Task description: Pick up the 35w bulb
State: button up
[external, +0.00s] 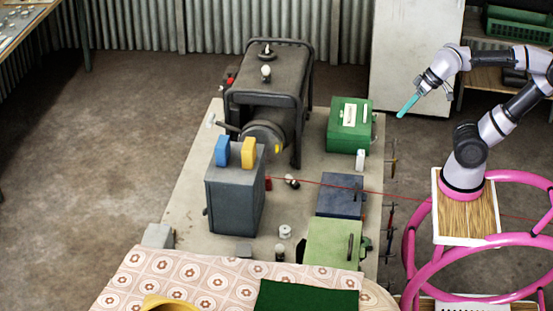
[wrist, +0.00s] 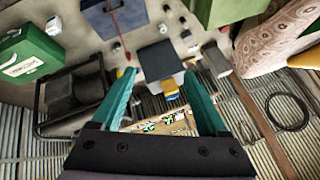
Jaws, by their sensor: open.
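My gripper (external: 408,106) is at the upper right in the external view, raised beside the bench and away from the small items. In the wrist view its teal fingers (wrist: 159,76) are apart with nothing held between them. No label reading 35w can be made out. Small bulb-like items show in the external view: a pale round one (external: 266,72) on top of the generator, a dark and white one (external: 292,181) in mid-bench, and another (external: 280,250) near the patterned cloth. I cannot tell which is the 35w bulb.
The bench (external: 185,190) carries a black-framed generator (external: 268,100), a grey box (external: 235,195) with blue and yellow pieces, a green case (external: 349,125), a dark blue box (external: 339,195) and a light green box (external: 333,243). A white spool (external: 285,231) stands between. Floor on the left is clear.

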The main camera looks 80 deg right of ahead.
aim_at(278, 254)
jog(key=w+a+f+m+g+y, duration=0.2)
jog(key=w+a+f, duration=0.2)
jog(key=w, duration=0.3)
jog(key=w+a+f+m+g+y, duration=0.2)
jog(key=w+a+f, duration=0.1)
jog(key=w+f, duration=0.3)
jog(key=w+a+f+m+g+y, duration=0.2)
jog(key=w+a+f, duration=0.15)
jog(key=w, duration=0.55)
jog(key=w+a+f+m+y, duration=0.1)
jog(key=w+a+f+m, duration=0.1)
jog(key=f, duration=0.7)
jog(key=w+a+f+m+t+y, duration=0.1)
jog(key=w+f+m, duration=0.4)
jog(key=f, duration=0.5)
jog(key=w+a+f+m+t+y, duration=0.1)
jog(key=w+a+f+m+y, duration=0.2)
jog(key=w+f, duration=0.3)
notch_tip(278, 254, down, 4)
jog(key=shift+r+m, duration=0.1)
jog(key=shift+m, duration=0.2)
jog(key=x, duration=0.5)
jog(key=shift+a, duration=0.15)
jog(key=shift+w+x, duration=0.15)
jog(key=shift+x, duration=1.2)
jog(key=shift+w+x, duration=0.1)
jog(key=shift+x, duration=1.25)
grip_shut()
